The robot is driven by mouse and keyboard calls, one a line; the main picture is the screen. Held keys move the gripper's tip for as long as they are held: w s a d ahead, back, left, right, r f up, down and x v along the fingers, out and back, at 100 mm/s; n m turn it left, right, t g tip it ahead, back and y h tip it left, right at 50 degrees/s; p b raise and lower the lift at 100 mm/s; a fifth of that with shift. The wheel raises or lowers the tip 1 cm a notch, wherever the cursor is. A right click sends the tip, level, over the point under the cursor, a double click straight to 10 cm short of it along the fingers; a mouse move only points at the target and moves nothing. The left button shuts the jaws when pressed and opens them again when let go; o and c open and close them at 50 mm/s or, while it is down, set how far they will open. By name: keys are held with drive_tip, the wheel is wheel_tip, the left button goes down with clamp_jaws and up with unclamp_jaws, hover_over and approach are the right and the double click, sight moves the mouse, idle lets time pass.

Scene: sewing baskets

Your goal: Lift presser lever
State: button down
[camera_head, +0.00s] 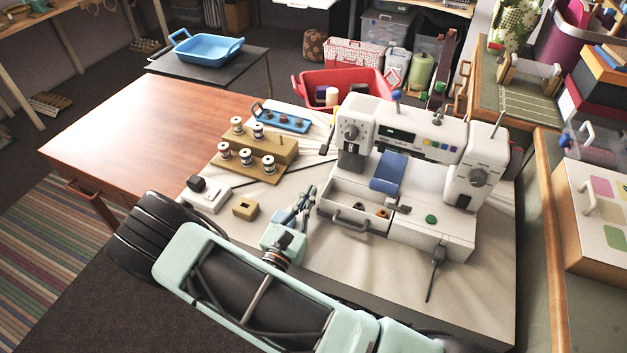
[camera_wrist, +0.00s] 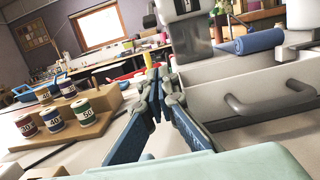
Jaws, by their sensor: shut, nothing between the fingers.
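A white sewing machine (camera_head: 420,145) stands on the pale table, with a blue cloth roll (camera_head: 388,172) at its middle; the roll also shows in the wrist view (camera_wrist: 259,41). A thin dark lever (camera_head: 327,143) juts from the machine's left side, and another dark lever (camera_head: 435,275) hangs at its front right. I cannot tell for sure which is the presser lever. My gripper (camera_head: 308,192) is shut and empty, just left of the machine's open front drawer (camera_head: 348,217). In the wrist view its blue-grey fingers (camera_wrist: 157,85) meet, apart from the drawer and its grey handle (camera_wrist: 270,97).
Wooden stands (camera_head: 262,150) with several thread spools are left of my gripper. A small tan block (camera_head: 245,209) and a white box with a black top (camera_head: 207,194) lie nearer. A red basket (camera_head: 322,78) is behind the machine. The tabletop in front of the drawer is clear.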

sight(331, 138)
drive_tip(key=w+d+r+p, duration=0.2)
drive_tip(key=w+r, duration=0.2)
drive_tip(key=w, duration=0.2)
drive_tip(key=shift+w+d+r, duration=0.25)
drive_tip(key=shift+w+r, duration=0.05)
drive_tip(key=shift+r, duration=0.1)
